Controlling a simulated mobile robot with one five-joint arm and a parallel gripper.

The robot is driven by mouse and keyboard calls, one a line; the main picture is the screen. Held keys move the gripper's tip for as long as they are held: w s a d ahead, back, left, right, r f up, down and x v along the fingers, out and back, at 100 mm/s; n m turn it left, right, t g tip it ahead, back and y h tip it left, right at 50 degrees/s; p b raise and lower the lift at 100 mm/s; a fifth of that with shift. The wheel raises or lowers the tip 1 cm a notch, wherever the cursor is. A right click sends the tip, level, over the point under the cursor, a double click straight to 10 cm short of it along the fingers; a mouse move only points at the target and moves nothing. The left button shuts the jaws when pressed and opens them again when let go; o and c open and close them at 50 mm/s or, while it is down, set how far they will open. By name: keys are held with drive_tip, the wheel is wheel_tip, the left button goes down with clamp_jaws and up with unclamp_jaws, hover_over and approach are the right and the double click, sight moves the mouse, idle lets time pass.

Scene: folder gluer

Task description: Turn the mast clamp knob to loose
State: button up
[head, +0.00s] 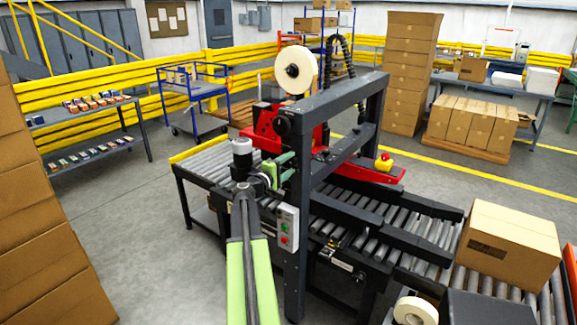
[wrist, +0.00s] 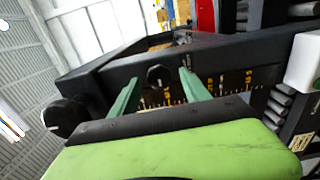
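A small black knob (wrist: 158,75) with a pale mark sits on the dark mast (wrist: 225,88) beside a scale with orange and white marks, in the wrist view. I take it for the mast clamp knob. My gripper (wrist: 160,80) is open, its green fingers on either side of the knob in the picture; I cannot tell whether they touch it. In the head view my gripper (head: 284,167) is at the machine's near post (head: 297,210), and the small knob cannot be made out. A larger black knob (wrist: 65,117) shows at the left in the wrist view.
A control box (head: 287,228) with green and red buttons is on the post just below my gripper. Red machine parts (head: 265,130) and the roller conveyor (head: 210,165) lie behind. A carton (head: 508,245) sits on the rollers at right. Clear floor (head: 130,220) lies to the left.

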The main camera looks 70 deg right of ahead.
drive_tip(key=v, duration=1.7)
drive_tip(key=shift+a, duration=0.25)
drive_tip(key=shift+w, duration=0.1)
